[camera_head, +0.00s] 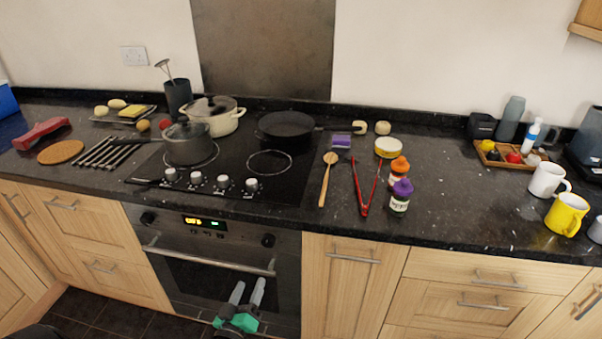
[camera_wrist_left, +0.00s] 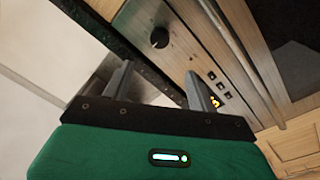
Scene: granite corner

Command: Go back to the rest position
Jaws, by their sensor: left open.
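My left gripper (camera_head: 248,294) is low in front of the oven (camera_head: 225,260), below the counter edge, with its two grey fingers apart and nothing between them. In the left wrist view the same gripper (camera_wrist_left: 160,85) shows its two fingers spread, with the oven's control panel and knob (camera_wrist_left: 160,37) beyond them. My right gripper is in neither view.
The counter (camera_head: 450,205) above holds a hob with a grey pot (camera_head: 188,145), a cream pot (camera_head: 222,118) and a black pan (camera_head: 286,125). The oven handle (camera_head: 205,262) juts out near my left gripper.

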